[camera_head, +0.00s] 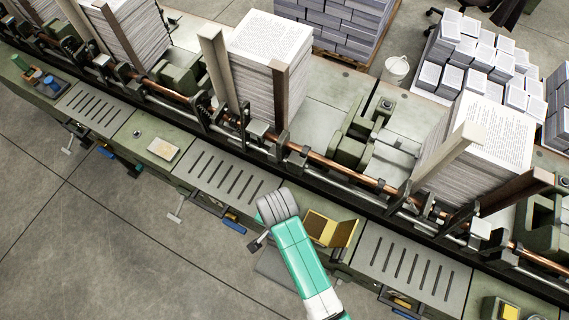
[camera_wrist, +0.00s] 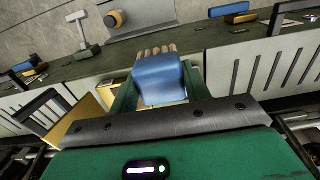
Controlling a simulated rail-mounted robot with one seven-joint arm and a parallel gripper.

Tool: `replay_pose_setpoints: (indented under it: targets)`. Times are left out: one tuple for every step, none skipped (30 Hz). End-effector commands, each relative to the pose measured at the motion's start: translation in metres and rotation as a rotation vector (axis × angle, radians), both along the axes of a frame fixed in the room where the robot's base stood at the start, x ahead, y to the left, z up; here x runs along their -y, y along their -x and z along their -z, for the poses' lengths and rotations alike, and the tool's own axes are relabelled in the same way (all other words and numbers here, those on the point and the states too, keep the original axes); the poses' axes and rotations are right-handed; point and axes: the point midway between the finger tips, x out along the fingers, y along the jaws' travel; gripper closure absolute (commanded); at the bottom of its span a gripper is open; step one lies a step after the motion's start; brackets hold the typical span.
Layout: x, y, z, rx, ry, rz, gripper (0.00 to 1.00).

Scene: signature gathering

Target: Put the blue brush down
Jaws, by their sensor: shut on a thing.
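In the wrist view, the blue brush (camera_wrist: 161,80) sits between the green fingers of my gripper (camera_wrist: 160,88). My gripper is shut on it. Its smooth blue back faces the camera, and pale brown bristles show along its far edge. The brush is over the green machine edge; I cannot tell whether it touches anything below. In the head view, my arm hides the brush and the gripper fingers. The arm's grey end is over the machine's front edge, left of an open yellow box (camera_head: 322,229).
Slotted grey plates (camera_head: 227,180) line the machine front, with another slotted plate (camera_head: 413,265) to the right. Tall paper stacks (camera_head: 268,75) stand behind a copper-coloured rod. A small beige pad (camera_head: 162,149) lies on the green ledge at left. The floor in front is mostly clear.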

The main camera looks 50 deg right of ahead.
Motion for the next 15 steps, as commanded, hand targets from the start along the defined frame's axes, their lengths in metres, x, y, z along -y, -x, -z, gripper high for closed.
replay_pose_setpoints:
  targets:
    - [0.015, -0.009, 0.0, 0.001, 0.0, 0.005, 0.71]
    - [0.022, -0.014, 0.0, 0.002, 0.0, 0.005, 0.71]
    - [0.032, -0.019, 0.002, 0.002, 0.0, 0.004, 0.71]
    - [0.038, -0.023, 0.003, 0.001, -0.001, 0.004, 0.71]
    - [0.044, -0.026, 0.004, 0.001, 0.0, 0.003, 0.71]
    - [0.05, -0.029, 0.004, 0.001, 0.0, 0.002, 0.71]
    - [0.054, -0.032, 0.005, 0.001, 0.0, 0.002, 0.71]
    - [0.057, -0.033, 0.006, -0.001, 0.0, 0.002, 0.71]
    - [0.059, -0.035, 0.006, 0.0, 0.0, 0.0, 0.71]
    - [0.061, -0.036, 0.007, -0.001, 0.0, 0.0, 0.71]
    - [0.061, -0.036, 0.007, -0.001, 0.0, -0.001, 0.71]
    - [0.062, -0.037, 0.007, -0.001, 0.0, -0.001, 0.71]
    - [0.062, -0.037, 0.007, 0.0, 0.0, -0.001, 0.71]
    - [0.064, -0.038, 0.007, 0.0, 0.001, -0.001, 0.71]
    - [0.07, -0.041, 0.007, 0.0, 0.001, 0.001, 0.71]
